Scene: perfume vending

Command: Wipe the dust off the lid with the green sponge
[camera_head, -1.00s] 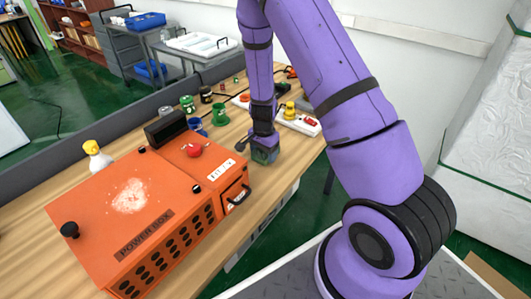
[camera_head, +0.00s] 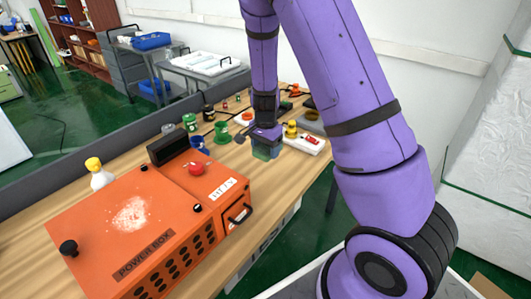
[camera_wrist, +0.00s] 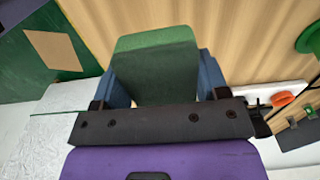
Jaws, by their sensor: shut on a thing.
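The orange power box (camera_head: 150,240) stands on the wooden table at the left of the head view. A pale patch of dust (camera_head: 131,214) lies on its lid (camera_head: 105,220). My gripper (camera_head: 266,146) is over the table, right of and behind the box, apart from it. In the wrist view the green sponge (camera_wrist: 158,62) sits between the two blue fingers of my gripper (camera_wrist: 160,85), which is shut on it. In the head view the sponge (camera_head: 262,152) shows small and green at the fingertips.
A red button (camera_head: 196,168) and a black block (camera_head: 168,147) are on the box. A white bottle with a yellow cap (camera_head: 100,175) stands behind it. Green and blue mugs (camera_head: 222,132) and a white switch panel (camera_head: 308,143) are farther back on the table (camera_head: 230,165).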

